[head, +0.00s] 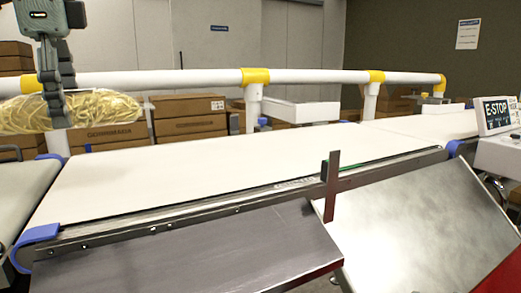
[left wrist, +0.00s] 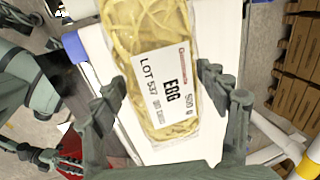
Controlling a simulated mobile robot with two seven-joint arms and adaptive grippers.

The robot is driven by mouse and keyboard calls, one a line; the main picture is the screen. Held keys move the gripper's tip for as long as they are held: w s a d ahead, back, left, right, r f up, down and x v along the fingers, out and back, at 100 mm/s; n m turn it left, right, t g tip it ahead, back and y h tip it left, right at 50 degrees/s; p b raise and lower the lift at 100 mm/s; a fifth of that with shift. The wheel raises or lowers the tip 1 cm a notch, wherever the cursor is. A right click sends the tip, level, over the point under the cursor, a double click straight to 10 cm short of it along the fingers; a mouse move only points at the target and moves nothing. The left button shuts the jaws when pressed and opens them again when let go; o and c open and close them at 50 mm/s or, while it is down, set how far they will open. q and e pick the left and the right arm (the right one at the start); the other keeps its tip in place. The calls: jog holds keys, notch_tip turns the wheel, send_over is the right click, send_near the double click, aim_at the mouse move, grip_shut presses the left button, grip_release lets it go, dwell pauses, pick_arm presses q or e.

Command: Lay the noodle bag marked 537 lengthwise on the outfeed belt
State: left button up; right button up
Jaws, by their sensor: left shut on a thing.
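The noodle bag (head: 100,108) is a clear pack of yellow noodles. In the left wrist view the bag (left wrist: 150,35) has a white label reading LOT 537, EGG. My left gripper (head: 55,110) is shut on it at the left of the head view, fingers pointing down. In the left wrist view the left gripper (left wrist: 158,98) has a finger on each side of the bag. The bag hangs in the air above the left end of a long white belt (head: 220,160). What looks like my right gripper (left wrist: 35,152) shows partly at the left wrist view's left edge; its jaws are unclear.
Another belt (head: 25,185) lies at the far left. A white guard rail (head: 160,78) with yellow joints runs behind the belts. A brown upright plate (head: 331,190) stands at the belt's near edge. An E-STOP panel (head: 495,115) is at right. The long belt's top is clear.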

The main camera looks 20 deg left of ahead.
pick_arm(q)
jog(key=shift+w+a, duration=0.1)
jog(key=w+d+f, duration=0.2)
jog(key=w, duration=0.1)
jog(key=w+d+f, duration=0.2)
jog(key=d, duration=0.1)
jog(key=w+d+f, duration=0.2)
jog(key=w, duration=0.1)
jog(key=shift+w+d+f, duration=0.25)
jog(key=shift+w+f, duration=0.1)
jog(key=shift+f, duration=0.05)
jog(key=shift+d+f, duration=0.1)
jog(key=shift+f, duration=0.45)
notch_tip(320, 180, down, 2)
jog(key=shift+f+b, duration=0.25)
jog(key=shift+b, duration=0.05)
jog(key=shift+f, duration=0.2)
pick_arm(e)
jog(key=shift+s+a+r+t, duration=0.1)
jog(key=shift+s+r+t, duration=0.2)
jog(key=shift+r, duration=0.3)
jog(key=shift+s+a+r+t, duration=0.15)
jog(key=shift+r+t, duration=0.15)
jog(key=shift+r, duration=0.3)
pick_arm(q)
jog(key=shift+f, duration=0.1)
pick_arm(e)
jog(key=shift+y, duration=0.3)
